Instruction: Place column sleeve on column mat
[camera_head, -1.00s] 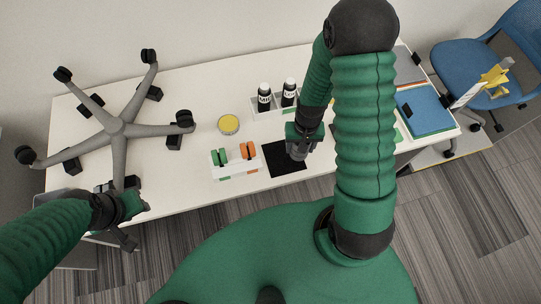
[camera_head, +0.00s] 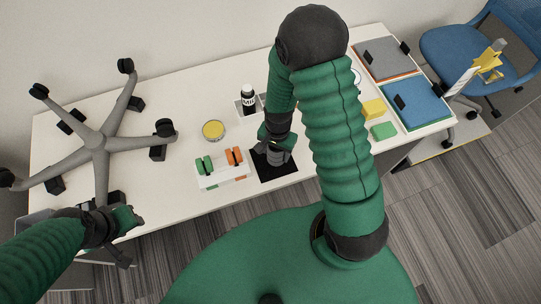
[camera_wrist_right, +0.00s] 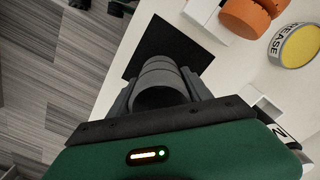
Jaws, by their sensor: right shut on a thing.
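The column sleeve, a grey ringed cylinder (camera_wrist_right: 160,82), is between the fingers of my right gripper (camera_head: 274,142), which is shut on it. The sleeve also shows in the head view (camera_head: 278,157), over the black square column mat (camera_head: 285,172). In the right wrist view the mat (camera_wrist_right: 180,40) lies beyond the sleeve's far end. I cannot tell whether the sleeve touches the mat. My left gripper (camera_head: 122,222) is at the table's front left, away from both; its jaws are unclear.
A white holder (camera_head: 225,180) with green and orange pieces stands just left of the mat. A yellow-topped tin (camera_head: 213,130) and a black bottle (camera_head: 248,97) stand behind. A grey chair base (camera_head: 97,140) fills the table's left. Yellow and green blocks (camera_head: 383,131) lie right.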

